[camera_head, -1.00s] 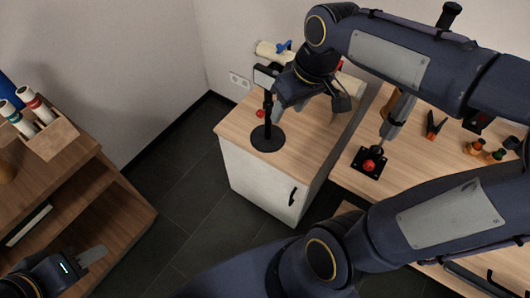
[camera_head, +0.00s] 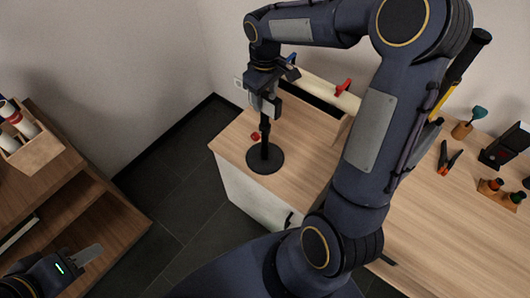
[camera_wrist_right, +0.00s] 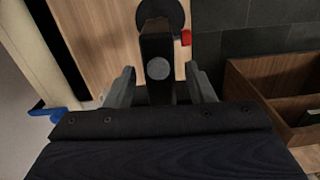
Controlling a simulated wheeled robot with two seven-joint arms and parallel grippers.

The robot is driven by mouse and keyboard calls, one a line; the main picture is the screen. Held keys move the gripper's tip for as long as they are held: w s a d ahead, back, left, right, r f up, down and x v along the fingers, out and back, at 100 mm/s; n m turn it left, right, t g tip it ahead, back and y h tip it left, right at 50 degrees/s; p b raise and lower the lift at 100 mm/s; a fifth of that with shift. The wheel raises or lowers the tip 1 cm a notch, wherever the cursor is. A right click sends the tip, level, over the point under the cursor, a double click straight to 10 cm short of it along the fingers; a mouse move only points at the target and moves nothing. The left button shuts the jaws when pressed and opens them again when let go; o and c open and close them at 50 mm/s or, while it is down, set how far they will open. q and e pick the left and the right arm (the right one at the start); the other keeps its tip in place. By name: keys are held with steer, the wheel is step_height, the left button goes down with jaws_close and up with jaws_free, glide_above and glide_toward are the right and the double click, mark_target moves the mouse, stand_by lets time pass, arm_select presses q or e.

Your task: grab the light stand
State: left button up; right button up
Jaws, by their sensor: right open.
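The light stand (camera_head: 265,157) is black, with a round base and a thin upright post. It stands upright on the light wooden top of a white cabinet. My right gripper (camera_head: 265,106) is over the stand's upper part and hides some of it. In the right wrist view the stand's dark head (camera_wrist_right: 158,48) lies between the two spread fingers of that gripper (camera_wrist_right: 161,80), with gaps visible on both sides. My left gripper (camera_head: 88,256) is at the lower left, away from the stand, its fingers seen edge-on.
A cream roll with red and blue clamps (camera_head: 318,92) is behind. A wooden shelf (camera_head: 75,195) is at left; a workbench (camera_head: 440,215) with pliers (camera_head: 447,158) is at right. Dark floor lies between.

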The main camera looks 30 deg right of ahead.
steer(key=shift+f, duration=0.45)
jaws_close()
steer(key=shift+r, duration=0.1)
stand_by(1.0)
